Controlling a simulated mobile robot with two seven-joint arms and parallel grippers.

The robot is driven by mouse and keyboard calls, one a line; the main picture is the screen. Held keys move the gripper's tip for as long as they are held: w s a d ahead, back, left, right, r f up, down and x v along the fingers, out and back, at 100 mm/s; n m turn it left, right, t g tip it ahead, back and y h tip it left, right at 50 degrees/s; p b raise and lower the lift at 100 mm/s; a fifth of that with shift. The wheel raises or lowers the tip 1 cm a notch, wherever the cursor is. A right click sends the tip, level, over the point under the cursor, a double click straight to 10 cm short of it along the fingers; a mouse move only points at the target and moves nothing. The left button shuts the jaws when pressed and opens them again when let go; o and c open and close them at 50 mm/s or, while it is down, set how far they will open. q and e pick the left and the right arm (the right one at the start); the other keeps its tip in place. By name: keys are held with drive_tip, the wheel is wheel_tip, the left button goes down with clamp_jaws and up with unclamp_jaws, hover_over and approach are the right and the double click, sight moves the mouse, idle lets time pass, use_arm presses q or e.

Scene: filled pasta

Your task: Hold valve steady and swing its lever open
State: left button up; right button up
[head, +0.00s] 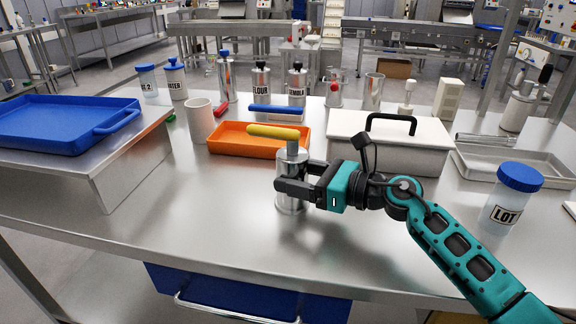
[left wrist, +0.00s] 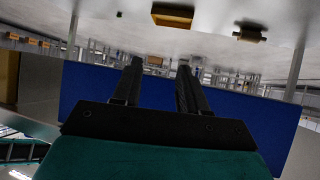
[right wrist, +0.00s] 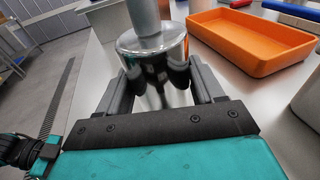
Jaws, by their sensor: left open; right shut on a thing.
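The valve is a shiny metal cylinder (head: 291,163) standing upright on the steel table, with a grey stem on top and a yellow lever (head: 273,131) pointing left from the stem. My right gripper (head: 281,186) is shut around the middle of the valve body. In the right wrist view the valve body (right wrist: 153,45) sits between the two fingers of the right gripper (right wrist: 158,75); the lever is out of that view. My left gripper is not in the head view. In its own wrist view the left gripper (left wrist: 157,65) is open and empty, with a blue surface behind it.
An orange tray (head: 222,149) lies just behind the valve, partly under the lever. A white box with a black handle (head: 345,125) stands behind right, a beige cup (head: 200,122) behind left. A blue tray (head: 60,102) is on a raised steel stand. The table front left is clear.

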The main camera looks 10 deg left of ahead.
drive_tip(key=o, duration=0.4)
drive_tip(key=c, duration=0.6)
drive_tip(key=o, duration=1.3)
drive_tip(key=shift+c, duration=0.2)
